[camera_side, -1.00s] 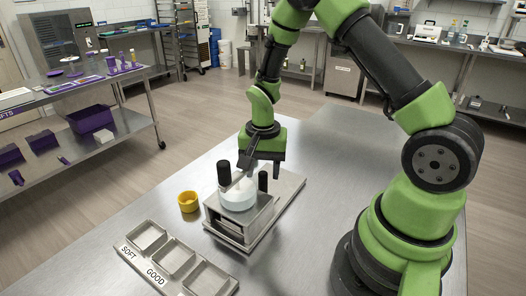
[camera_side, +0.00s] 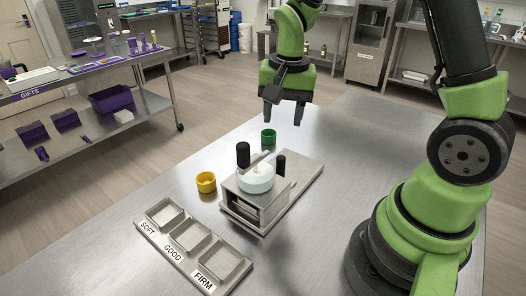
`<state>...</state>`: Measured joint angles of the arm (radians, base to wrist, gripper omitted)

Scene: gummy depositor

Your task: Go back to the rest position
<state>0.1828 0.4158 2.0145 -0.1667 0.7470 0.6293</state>
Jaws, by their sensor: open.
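My gripper (camera_side: 283,115) hangs in the air, pointing down, above the far part of the steel table (camera_side: 335,190). Its two dark fingers are apart with nothing between them. The depositor (camera_side: 268,198), a metal block with a white round bowl (camera_side: 256,178) and black posts, stands on the table below and nearer the camera than the gripper. A green cup (camera_side: 268,137) stands on the table behind the depositor. A yellow cup (camera_side: 206,183) stands to the left of the depositor. The gripper touches none of these.
A metal tray (camera_side: 221,284) with three empty compartments labelled SOFT, GOOD and FIRM lies at the table's front left. A side bench (camera_side: 150,110) with purple bins (camera_side: 112,99) stands to the left. The table to the right of the depositor is clear.

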